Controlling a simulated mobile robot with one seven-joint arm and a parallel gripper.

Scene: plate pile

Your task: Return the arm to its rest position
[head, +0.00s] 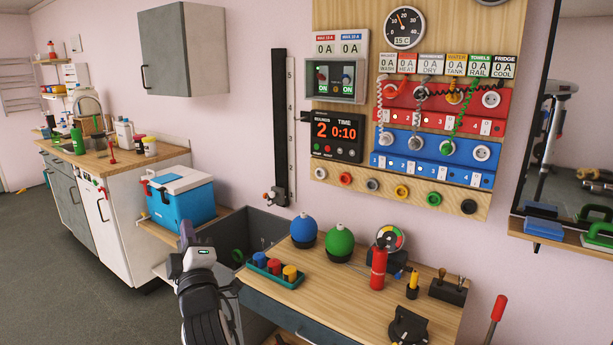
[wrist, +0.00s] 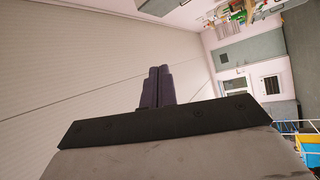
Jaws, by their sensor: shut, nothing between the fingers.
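My gripper (head: 186,229) shows in the head view at the lower left, at the top end of my dark arm, with its fingers pointing up. It is in front of the grey bin beside the wooden bench and below the blue cooler. In the wrist view the two dark fingers of my gripper (wrist: 158,75) lie side by side, pressed together, with nothing held. The finger tips are clear of any surface in the wrist view. Most of my arm below the wrist is out of view.
The wooden bench (head: 385,290) holds a blue ball (head: 303,229), a green ball (head: 339,241), a red extinguisher (head: 378,268) and a tray of coloured pieces (head: 275,269). The blue cooler (head: 181,199) stands behind my gripper. Grey floor (head: 85,290) is open at left.

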